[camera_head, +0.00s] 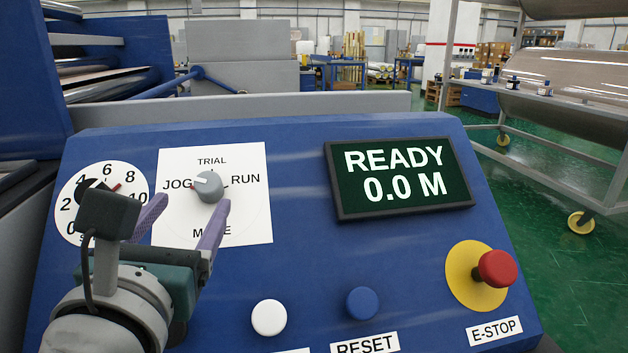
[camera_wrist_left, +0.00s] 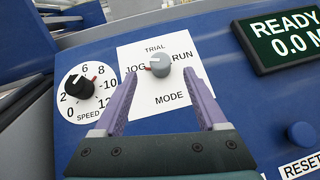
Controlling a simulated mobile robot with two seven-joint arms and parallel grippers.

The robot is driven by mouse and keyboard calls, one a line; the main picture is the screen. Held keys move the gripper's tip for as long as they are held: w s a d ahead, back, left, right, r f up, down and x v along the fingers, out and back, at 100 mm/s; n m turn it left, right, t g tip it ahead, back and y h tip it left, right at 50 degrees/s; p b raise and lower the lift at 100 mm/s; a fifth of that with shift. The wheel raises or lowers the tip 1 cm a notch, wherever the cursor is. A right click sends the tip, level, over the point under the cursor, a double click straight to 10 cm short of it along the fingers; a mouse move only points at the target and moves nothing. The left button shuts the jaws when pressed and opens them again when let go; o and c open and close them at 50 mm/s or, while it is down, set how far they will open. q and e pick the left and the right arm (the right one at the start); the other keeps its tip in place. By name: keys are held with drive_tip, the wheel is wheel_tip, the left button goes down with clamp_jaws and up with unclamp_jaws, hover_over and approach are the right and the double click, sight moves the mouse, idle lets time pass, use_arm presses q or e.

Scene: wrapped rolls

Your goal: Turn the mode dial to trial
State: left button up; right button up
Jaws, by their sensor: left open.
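The grey mode dial (camera_head: 209,187) sits on a white plate (camera_head: 240,226) marked JOG, TRIAL and RUN, with TRIAL at the top. It also shows in the left wrist view (camera_wrist_left: 160,66). My left gripper (camera_head: 193,199) is open and empty. Its two purple fingers reach toward the dial, one tip to the lower left and one to the lower right, as the left wrist view (camera_wrist_left: 161,77) also shows. No contact is visible. My right gripper is out of view.
The speed dial (camera_wrist_left: 80,87) is left of the mode plate. The display (camera_head: 400,177) reads READY 0.0 M. A white button (camera_head: 269,317), a blue RESET button (camera_head: 362,303) and a red E-STOP (camera_head: 495,268) sit lower on the blue panel.

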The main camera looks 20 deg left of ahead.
sight(207, 181)
use_arm(q)
drive_tip(key=x, duration=0.8)
drive_tip(key=shift+w+a, duration=0.1)
clamp_jaws()
idle(0.4)
